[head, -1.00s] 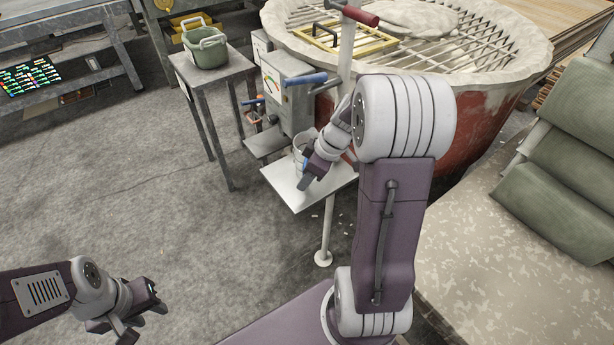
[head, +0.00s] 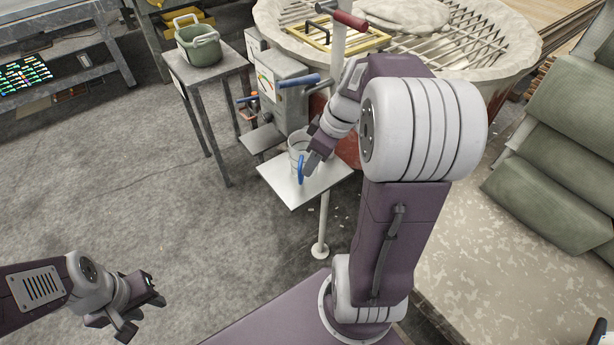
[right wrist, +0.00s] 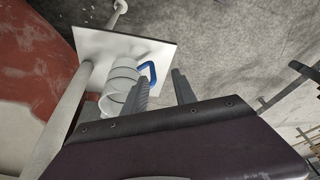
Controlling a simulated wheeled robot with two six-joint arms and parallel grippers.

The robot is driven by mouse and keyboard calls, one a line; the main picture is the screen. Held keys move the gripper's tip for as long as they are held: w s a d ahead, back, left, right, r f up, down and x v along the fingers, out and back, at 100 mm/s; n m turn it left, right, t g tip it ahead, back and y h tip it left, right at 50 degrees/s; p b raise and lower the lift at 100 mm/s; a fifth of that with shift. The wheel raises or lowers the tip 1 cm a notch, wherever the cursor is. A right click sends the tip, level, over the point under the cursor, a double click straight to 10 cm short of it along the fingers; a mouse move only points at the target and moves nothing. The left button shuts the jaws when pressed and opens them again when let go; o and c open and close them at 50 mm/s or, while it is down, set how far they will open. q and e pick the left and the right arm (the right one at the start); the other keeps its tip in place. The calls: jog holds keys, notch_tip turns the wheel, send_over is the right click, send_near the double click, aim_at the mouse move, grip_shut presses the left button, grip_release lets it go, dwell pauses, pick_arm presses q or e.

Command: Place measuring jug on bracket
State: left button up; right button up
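The measuring jug (head: 295,148) is pale with a blue handle (head: 302,169). It stands upright on the white bracket plate (head: 290,195), near the plate's back edge. In the right wrist view the jug (right wrist: 119,82) and its handle (right wrist: 149,72) show on the plate (right wrist: 110,45). My right gripper (head: 312,164) is beside the handle. Its two fingers (right wrist: 160,76) are apart with nothing clamped between them, one finger close to the handle. Part of the jug is hidden behind that finger. My left gripper (head: 141,314) is open and empty over the floor at the lower left.
A white post (head: 324,215) carries the plate. A grey box with a blue lever (head: 290,82) stands behind the plate. A large red tub with a grate (head: 450,45) is at the back right. A green bucket (head: 198,48) sits on a grey table. The left floor is clear.

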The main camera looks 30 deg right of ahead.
jog(key=s+a+f+m+g+h, duration=0.1)
jog(key=s+a+f+m+h, duration=0.1)
jog(key=s+a+f+m, duration=0.4)
jog(key=s+a+f, duration=0.1)
jog(key=a+f, duration=0.3)
jog(key=a, duration=0.1)
jog(key=shift+s+f+g, duration=0.15)
jog(key=shift+f+g, duration=0.15)
notch_tip(320, 180, up, 9)
jog(key=p, duration=0.9)
jog(key=shift+d, duration=0.1)
jog(key=shift+m, duration=0.3)
